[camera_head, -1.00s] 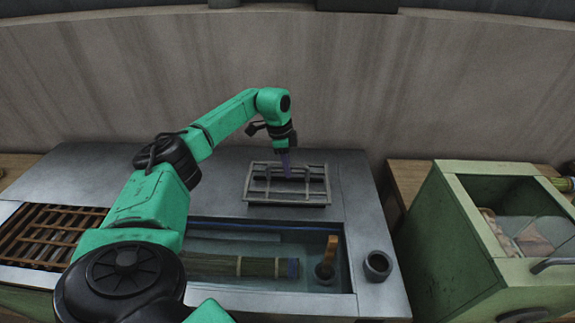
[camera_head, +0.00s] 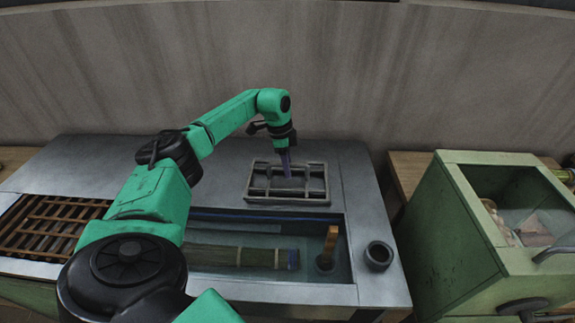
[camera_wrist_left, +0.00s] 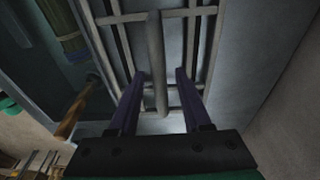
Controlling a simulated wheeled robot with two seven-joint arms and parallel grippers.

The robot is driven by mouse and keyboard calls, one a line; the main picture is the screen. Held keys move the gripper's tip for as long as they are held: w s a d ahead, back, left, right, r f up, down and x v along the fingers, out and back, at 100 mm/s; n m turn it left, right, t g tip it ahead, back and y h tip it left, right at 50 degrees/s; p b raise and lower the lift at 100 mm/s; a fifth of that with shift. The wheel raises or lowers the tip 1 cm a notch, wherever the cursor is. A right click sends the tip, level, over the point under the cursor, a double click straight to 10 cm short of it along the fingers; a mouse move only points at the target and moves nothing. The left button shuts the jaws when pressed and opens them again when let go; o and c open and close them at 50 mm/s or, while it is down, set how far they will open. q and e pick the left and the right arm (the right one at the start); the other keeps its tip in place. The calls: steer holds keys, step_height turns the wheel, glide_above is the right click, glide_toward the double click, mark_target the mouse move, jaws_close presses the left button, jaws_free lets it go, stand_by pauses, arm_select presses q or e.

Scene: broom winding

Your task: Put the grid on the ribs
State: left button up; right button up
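A grey metal grid (camera_head: 288,201) lies over the back middle of the counter. In the left wrist view its long bars (camera_wrist_left: 157,60) show close up, with dark strips running beneath; I cannot tell whether these are the ribs or shadow. My left gripper (camera_head: 288,168) points down over the grid's middle. Its two purple fingers (camera_wrist_left: 158,100) stand apart, one on each side of a grid bar, with visible gaps to the bar. My right gripper is in neither view.
Brown slats (camera_head: 50,228) cover an opening at the counter's left. In front of the grid is a water basin holding a bundle (camera_head: 240,256) and an upright wooden handle (camera_head: 331,247). A dark cup (camera_head: 378,256) stands right of it. A green box (camera_head: 470,225) stands further right.

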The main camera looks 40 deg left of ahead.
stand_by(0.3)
arm_select(q)
step_height(320, 180, up, 22)
steer(key=s+a+p, duration=0.1)
steer(key=p, duration=0.6)
steer(key=shift+s+a+f, duration=0.2)
steer(key=shift+a+f, duration=0.05)
steer(key=shift+a, duration=0.1)
